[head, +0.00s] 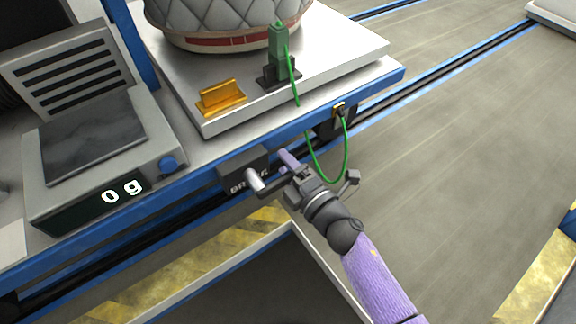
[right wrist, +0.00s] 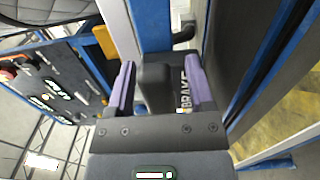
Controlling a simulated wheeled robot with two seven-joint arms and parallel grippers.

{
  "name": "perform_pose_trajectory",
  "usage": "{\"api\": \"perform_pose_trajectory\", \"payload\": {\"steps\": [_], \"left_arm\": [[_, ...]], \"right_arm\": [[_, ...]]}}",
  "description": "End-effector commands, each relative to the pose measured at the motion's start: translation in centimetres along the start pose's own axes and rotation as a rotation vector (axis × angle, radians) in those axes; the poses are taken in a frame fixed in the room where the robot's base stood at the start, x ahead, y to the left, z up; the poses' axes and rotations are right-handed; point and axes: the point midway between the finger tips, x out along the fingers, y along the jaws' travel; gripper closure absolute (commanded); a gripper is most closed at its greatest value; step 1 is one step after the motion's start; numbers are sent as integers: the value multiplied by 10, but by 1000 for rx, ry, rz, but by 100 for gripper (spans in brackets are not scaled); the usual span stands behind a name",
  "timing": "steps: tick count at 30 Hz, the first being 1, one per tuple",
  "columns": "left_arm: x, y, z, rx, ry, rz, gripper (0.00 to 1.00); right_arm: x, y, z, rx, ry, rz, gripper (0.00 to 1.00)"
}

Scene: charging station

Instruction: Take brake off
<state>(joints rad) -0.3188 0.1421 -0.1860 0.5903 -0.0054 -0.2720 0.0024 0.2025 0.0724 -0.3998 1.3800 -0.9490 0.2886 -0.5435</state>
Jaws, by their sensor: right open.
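The brake unit (head: 240,168) is a dark box marked BRAKE on the blue front rail of the bench. Its label also shows in the right wrist view (right wrist: 185,92). My left gripper is not in view.
A scale (head: 92,150) reading 0 g stands on the bench at left. A white platform (head: 335,62) holds a quilted round object (head: 225,18), a yellow block (head: 222,97) and a green plug (head: 279,50). A green cable (head: 346,165) loops beside my right wrist. Open floor lies at right.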

Motion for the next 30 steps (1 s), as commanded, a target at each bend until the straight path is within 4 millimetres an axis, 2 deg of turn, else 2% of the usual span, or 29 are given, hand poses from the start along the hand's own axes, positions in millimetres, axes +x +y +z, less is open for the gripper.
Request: {"api": "perform_pose_trajectory", "payload": {"steps": [1,9,11,30], "left_arm": [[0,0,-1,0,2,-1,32],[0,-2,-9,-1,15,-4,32],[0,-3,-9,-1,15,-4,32],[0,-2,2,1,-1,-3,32]], "right_arm": [[0,0,0,0,0,0,32],[0,0,0,1,0,0,90],[0,0,0,1,-1,0,100],[-1,-1,0,1,-1,-2,100]]}}
